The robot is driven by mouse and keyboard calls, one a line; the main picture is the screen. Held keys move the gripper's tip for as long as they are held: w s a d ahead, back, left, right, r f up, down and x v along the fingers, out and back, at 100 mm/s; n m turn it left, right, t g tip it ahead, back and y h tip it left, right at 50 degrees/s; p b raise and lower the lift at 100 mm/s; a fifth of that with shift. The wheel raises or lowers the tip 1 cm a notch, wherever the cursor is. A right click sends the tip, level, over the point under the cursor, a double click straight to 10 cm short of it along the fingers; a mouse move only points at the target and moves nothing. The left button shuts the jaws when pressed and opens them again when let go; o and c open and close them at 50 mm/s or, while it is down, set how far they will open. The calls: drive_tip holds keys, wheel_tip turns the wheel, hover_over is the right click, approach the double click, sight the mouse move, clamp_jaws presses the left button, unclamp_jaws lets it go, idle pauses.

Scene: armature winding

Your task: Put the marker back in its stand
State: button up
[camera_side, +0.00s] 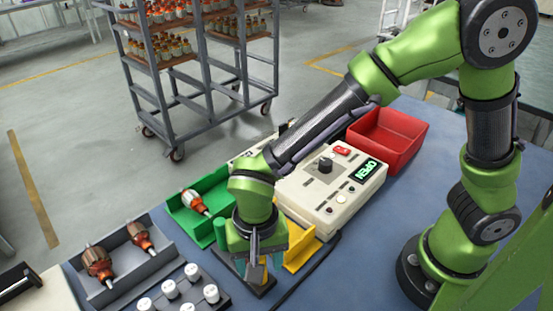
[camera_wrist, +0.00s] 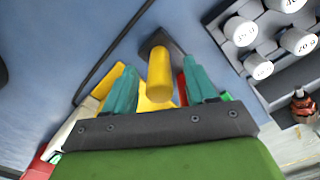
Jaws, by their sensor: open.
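A yellow cylinder (camera_wrist: 160,78), which looks like the marker, stands roughly upright between my fingers in the wrist view. Its far end meets a small dark base (camera_wrist: 158,40), which looks like the stand. How deep it sits there cannot be told. My gripper (camera_wrist: 159,72) has its teal fingers apart on both sides of the cylinder, with a visible gap to each. In the side view my gripper (camera_side: 262,266) points down, low over the dark base plate (camera_side: 225,262). My wrist and fingers hide most of the marker there.
A yellow bracket (camera_side: 304,252) and the control box (camera_side: 335,188) stand close at the right. A green tray (camera_side: 178,213) and a grey tray (camera_side: 113,292) hold armatures at the left. White-capped pieces (camera_side: 170,289) sit in front. A red bin (camera_side: 390,138) is behind.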

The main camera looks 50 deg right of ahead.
wheel_tip(320, 180, up, 16)
idle(0.3)
drive_tip(key=s+d+r+n+t+y, duration=0.1)
drive_tip(key=d+t, duration=0.2)
drive_tip(key=d, duration=0.8)
drive_tip(key=s+d+r+n+t+y, duration=0.1)
drive_tip(key=d+t, duration=0.3)
drive_tip(key=d, duration=0.7)
drive_tip(key=shift+s+d+r+n, duration=0.15)
drive_tip(key=shift+r+n, duration=0.2)
drive_tip(key=shift+n, duration=0.05)
